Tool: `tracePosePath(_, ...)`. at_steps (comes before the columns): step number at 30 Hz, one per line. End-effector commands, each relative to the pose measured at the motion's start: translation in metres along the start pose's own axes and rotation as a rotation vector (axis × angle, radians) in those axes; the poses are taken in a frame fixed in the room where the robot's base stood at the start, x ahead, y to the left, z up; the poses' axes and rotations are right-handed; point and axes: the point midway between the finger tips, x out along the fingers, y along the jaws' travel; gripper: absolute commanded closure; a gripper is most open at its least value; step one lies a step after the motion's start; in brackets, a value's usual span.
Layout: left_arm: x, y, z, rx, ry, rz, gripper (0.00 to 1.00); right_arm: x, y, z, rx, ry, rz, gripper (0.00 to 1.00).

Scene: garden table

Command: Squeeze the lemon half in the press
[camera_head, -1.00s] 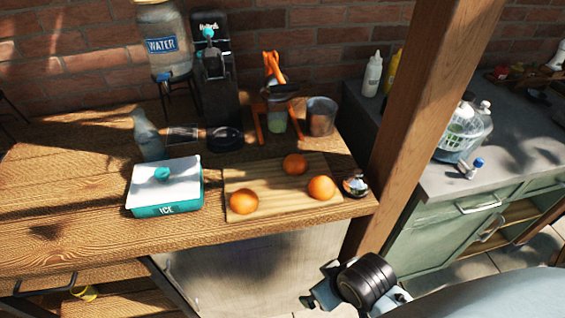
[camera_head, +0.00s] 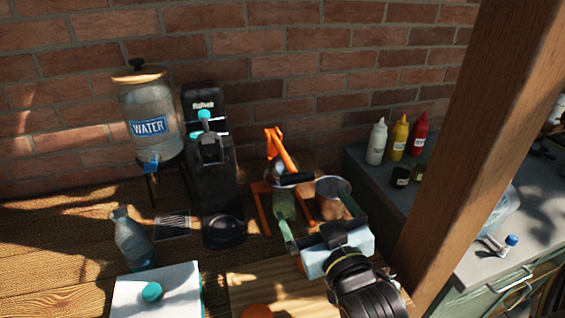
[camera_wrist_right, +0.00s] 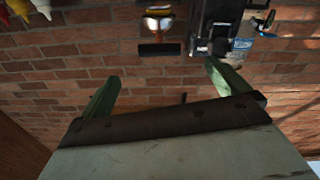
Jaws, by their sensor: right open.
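The orange press (camera_head: 280,148) stands at the back of the wooden table, its dark handle grip (camera_head: 296,178) pointing toward me. A glass (camera_head: 284,206) stands under it. My right gripper (camera_head: 314,208) is open, its green fingers spread in front of the press. In the right wrist view the gripper (camera_wrist_right: 160,74) has nothing between its fingers, and the press (camera_wrist_right: 157,22) with its dark grip (camera_wrist_right: 159,49) shows upside down beyond them. The lemon half is not visible; whether it lies in the press I cannot tell. My left gripper is out of view.
A metal cup (camera_head: 331,187) stands right of the press, partly behind my right gripper. A black machine (camera_head: 207,165), water dispenser (camera_head: 150,110) and bottle (camera_head: 132,240) stand left. The cutting board (camera_head: 245,285) and ice box (camera_head: 175,280) are in front. A wooden post (camera_head: 470,130) rises at the right.

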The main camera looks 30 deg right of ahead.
Motion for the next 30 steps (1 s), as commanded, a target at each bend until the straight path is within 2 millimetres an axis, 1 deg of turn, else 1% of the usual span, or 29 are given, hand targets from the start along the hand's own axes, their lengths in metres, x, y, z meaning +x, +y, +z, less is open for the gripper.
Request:
tracePosePath(6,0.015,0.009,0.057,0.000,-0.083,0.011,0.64,0.018,-0.001,0.003,-0.001,0.007,0.001,0.00)
tracePosePath(8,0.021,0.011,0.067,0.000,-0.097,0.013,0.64,0.025,-0.001,0.003,-0.001,0.007,0.001,0.00)
tracePosePath(9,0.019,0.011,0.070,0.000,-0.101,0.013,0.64,0.031,0.000,0.002,-0.002,0.005,0.000,0.00)
tracePosePath(13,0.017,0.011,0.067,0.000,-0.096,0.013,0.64,0.053,0.000,-0.001,0.000,0.004,-0.001,0.00)
tracePosePath(18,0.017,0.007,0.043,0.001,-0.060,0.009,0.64,0.085,0.000,-0.001,-0.001,0.001,-0.001,0.00)
tracePosePath(21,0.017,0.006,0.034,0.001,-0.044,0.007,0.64,0.102,0.000,-0.001,0.000,0.001,-0.001,0.00)
tracePosePath(25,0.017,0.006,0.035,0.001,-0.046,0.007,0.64,0.118,0.000,0.000,0.000,0.000,-0.001,0.00)
tracePosePath(30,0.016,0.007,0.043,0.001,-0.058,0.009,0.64,0.130,0.000,0.000,0.000,-0.001,-0.001,0.00)
